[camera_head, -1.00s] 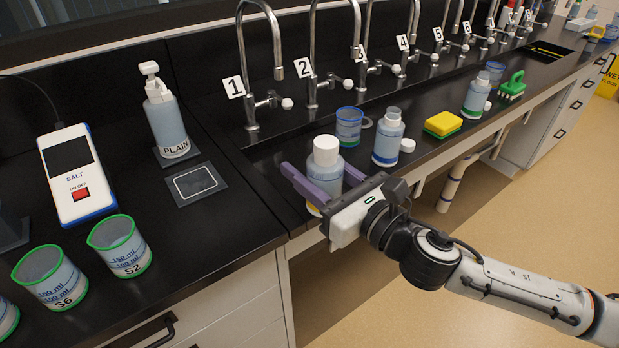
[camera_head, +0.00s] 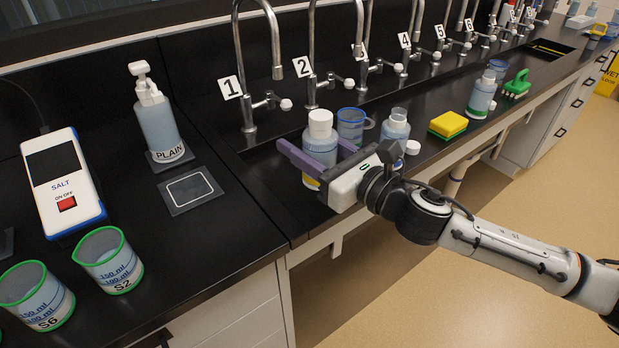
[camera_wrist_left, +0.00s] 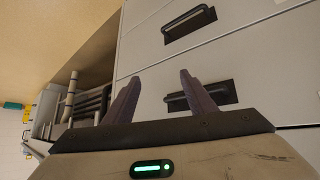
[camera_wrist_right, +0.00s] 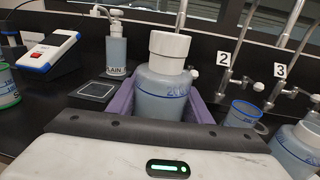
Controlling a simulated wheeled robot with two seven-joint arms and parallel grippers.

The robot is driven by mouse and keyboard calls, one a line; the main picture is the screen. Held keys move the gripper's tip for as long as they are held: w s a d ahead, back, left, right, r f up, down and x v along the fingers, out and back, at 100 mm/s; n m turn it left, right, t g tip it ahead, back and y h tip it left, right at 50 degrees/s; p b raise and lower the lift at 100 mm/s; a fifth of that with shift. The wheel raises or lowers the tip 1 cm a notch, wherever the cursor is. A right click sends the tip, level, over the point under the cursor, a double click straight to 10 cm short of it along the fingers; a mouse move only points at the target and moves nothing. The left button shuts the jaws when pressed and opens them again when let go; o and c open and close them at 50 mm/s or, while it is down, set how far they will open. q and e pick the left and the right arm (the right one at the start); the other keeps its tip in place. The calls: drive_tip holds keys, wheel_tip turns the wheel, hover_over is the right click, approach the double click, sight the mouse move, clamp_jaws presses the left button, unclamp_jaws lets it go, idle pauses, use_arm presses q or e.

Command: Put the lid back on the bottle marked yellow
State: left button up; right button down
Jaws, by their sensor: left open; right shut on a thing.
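The bottle marked yellow (camera_head: 313,168) has a yellow band near its base and a white lid (camera_head: 320,122) on its top. My right gripper (camera_head: 314,156) is shut on this bottle, a purple finger on either side of its body. In the right wrist view the bottle (camera_wrist_right: 160,95) stands upright between the fingers with the lid (camera_wrist_right: 170,44) on its neck. Whether its base touches the counter, I cannot tell. My left gripper (camera_wrist_left: 159,82) is open and empty, in front of grey drawers; it is not in the head view.
A blue-marked open bottle (camera_head: 396,125) and a beaker (camera_head: 350,126) stand close behind and right of my right gripper. A white lid (camera_head: 412,147) lies by that bottle. A sponge (camera_head: 448,124) is farther right. Taps line the back. A salt meter (camera_head: 63,180) stands left.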

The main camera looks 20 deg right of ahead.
drive_tip(key=shift+f, duration=0.7)
wheel_tip(320, 180, down, 4)
drive_tip(key=shift+r+b, duration=0.1)
drive_tip(key=shift+b, duration=0.6)
drive_tip(key=c, duration=0.9)
unclamp_jaws()
drive_tip(key=shift+f, duration=0.2)
drive_tip(key=shift+r, duration=0.1)
